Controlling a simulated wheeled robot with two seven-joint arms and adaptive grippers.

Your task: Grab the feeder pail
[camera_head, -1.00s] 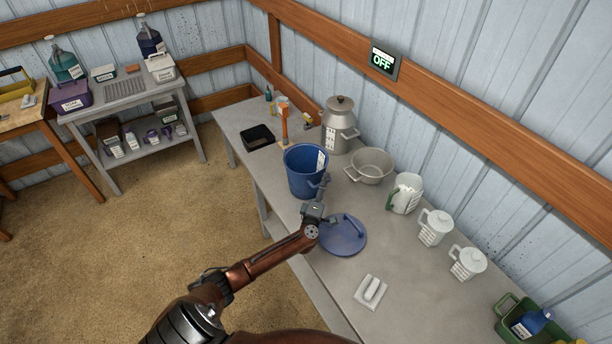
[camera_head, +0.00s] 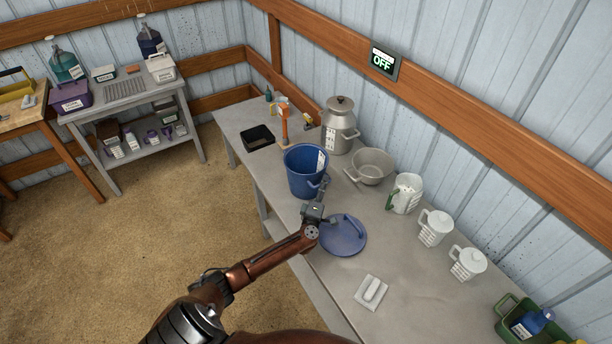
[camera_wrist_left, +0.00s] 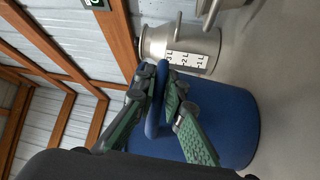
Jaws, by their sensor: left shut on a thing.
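The feeder pail, a blue bucket (camera_head: 305,172) with a white label, stands upright on the grey bench, and its blue side also fills the middle of the left wrist view (camera_wrist_left: 235,125). My left gripper (camera_head: 318,197) is at the pail's near right side, where a blue handle sticks out. In the left wrist view, the green-padded fingers of my left gripper (camera_wrist_left: 170,105) are closed on that blue handle (camera_wrist_left: 153,115). A round blue lid (camera_head: 343,236) with a handle lies flat on the bench beside the gripper. My right gripper is not in view.
A metal can (camera_head: 338,128) stands behind the pail, with a grey two-handled pot (camera_head: 371,166) to its right. White jugs (camera_head: 435,228) line the wall side. A white handled block (camera_head: 371,292) lies nearer. A black tray (camera_head: 258,137) sits to the left.

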